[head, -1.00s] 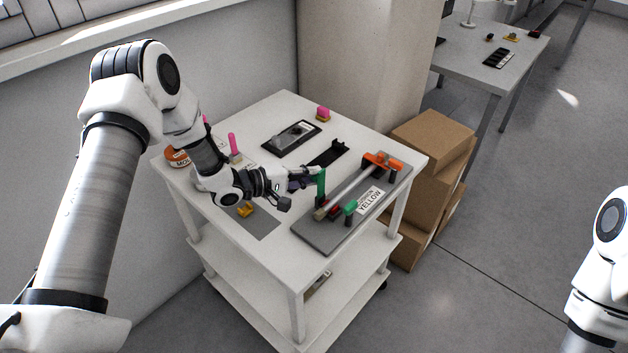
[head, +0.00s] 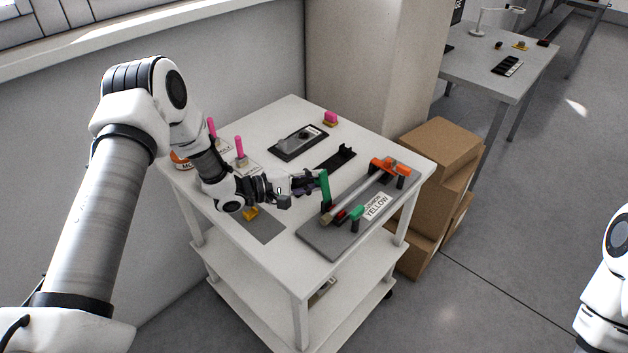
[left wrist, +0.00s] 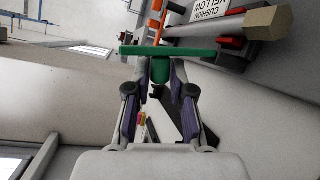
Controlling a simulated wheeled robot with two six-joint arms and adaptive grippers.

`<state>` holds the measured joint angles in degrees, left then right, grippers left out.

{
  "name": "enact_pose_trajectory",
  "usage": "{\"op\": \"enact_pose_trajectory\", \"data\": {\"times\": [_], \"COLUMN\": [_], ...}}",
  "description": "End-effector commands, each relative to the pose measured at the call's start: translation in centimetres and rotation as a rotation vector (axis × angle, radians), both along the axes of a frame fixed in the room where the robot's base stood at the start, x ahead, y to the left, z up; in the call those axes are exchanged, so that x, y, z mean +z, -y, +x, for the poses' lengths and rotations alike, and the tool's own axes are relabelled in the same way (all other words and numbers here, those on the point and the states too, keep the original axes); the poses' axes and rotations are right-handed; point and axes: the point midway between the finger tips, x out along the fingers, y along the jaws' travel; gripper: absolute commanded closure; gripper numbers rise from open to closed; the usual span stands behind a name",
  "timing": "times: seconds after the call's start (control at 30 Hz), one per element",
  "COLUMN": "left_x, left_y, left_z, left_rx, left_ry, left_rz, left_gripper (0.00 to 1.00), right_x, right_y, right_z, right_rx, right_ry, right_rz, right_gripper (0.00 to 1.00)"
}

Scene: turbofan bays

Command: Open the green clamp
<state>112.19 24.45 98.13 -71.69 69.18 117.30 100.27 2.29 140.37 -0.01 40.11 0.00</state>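The green clamp's arm (head: 325,188) stands upright at the near left end of the grey fixture plate (head: 322,244). A second green piece (head: 355,213) sits on a dark post beside it. My left gripper (head: 318,182) is just left of the upright arm, its fingers spread. In the left wrist view, a green bar (left wrist: 195,50) crosses ahead, and a round green part (left wrist: 160,71) lies between the fingertips. Clear gaps show between the fingers farther back; contact at the tips is hard to tell. My right gripper is out of view.
An orange clamp (head: 390,167) spans the plate's far end, with a pale rod running between. A "CUSHION YELLOW" label (head: 376,206) lies on the plate. A black tray (head: 298,143), pink-handled pieces and a yellow piece (head: 251,213) share the white cart top (head: 268,118). Cardboard boxes (head: 437,142) stand right.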

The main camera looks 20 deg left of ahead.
Motion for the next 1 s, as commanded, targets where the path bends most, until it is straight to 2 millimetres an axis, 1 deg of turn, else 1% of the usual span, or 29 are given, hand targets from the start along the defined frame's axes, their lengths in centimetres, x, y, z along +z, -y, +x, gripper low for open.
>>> {"op": "enact_pose_trajectory", "data": {"times": [0.27, 0.37, 0.47, 0.7, 0.8, 0.9, 1.0], "left_x": [0.0, 0.1, 0.3, 1.3, 1.5, 1.6, 1.6], "left_y": [-0.1, -0.5, -1.7, -6.0, -7.3, -8.1, -8.3], "left_z": [0.0, -0.3, -1.4, -5.6, -6.9, -7.7, -8.1], "left_rx": [0.001, 0.003, 0.007, 0.007, 0.004, 0.001, -0.002], "left_ry": [0.0, 0.0, -0.001, 0.001, 0.0, -0.001, -0.001], "left_rz": [0.0, 0.0, -0.001, -0.004, -0.002, 0.0, 0.001], "left_gripper": [0.71, 0.71, 0.71, 0.71, 0.71, 0.71, 0.71], "right_x": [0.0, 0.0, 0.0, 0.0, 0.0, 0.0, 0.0], "right_y": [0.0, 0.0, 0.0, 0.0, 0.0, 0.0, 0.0], "right_z": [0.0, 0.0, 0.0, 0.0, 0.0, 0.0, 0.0], "right_rx": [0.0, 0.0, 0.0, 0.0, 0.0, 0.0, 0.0], "right_ry": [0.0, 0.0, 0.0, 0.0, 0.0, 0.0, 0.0], "right_rz": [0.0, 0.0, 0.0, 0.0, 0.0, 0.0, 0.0], "right_gripper": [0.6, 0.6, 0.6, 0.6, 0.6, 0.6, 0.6]}}
